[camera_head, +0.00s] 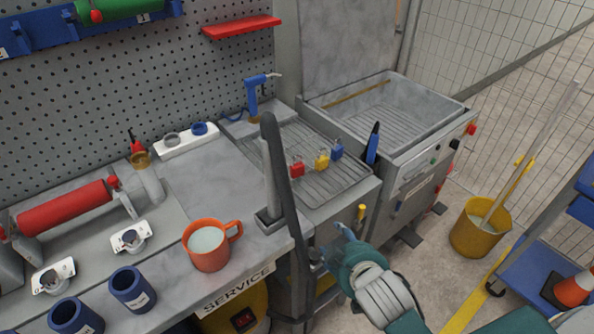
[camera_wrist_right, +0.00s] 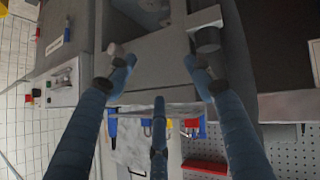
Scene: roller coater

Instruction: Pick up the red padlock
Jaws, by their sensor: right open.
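The red padlock (camera_head: 297,169) stands on the ribbed metal tray (camera_head: 318,190), left of a yellow padlock (camera_head: 322,161) and a blue padlock (camera_head: 337,151). My right gripper (camera_head: 338,242) is in front of the bench's front edge, below and right of the red padlock in the head view, apart from it. In the right wrist view its blue fingers (camera_wrist_right: 160,72) are spread and empty. That view also shows small the red padlock (camera_wrist_right: 190,123), beyond the fingers. My left gripper is not in view.
A dark upright bar (camera_head: 287,190) stands left of the red padlock. An orange mug (camera_head: 208,247) is on the bench at left. A blue pen-like tool (camera_head: 373,143) stands right of the padlocks. A yellow bucket (camera_head: 480,228) stands on the floor at right.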

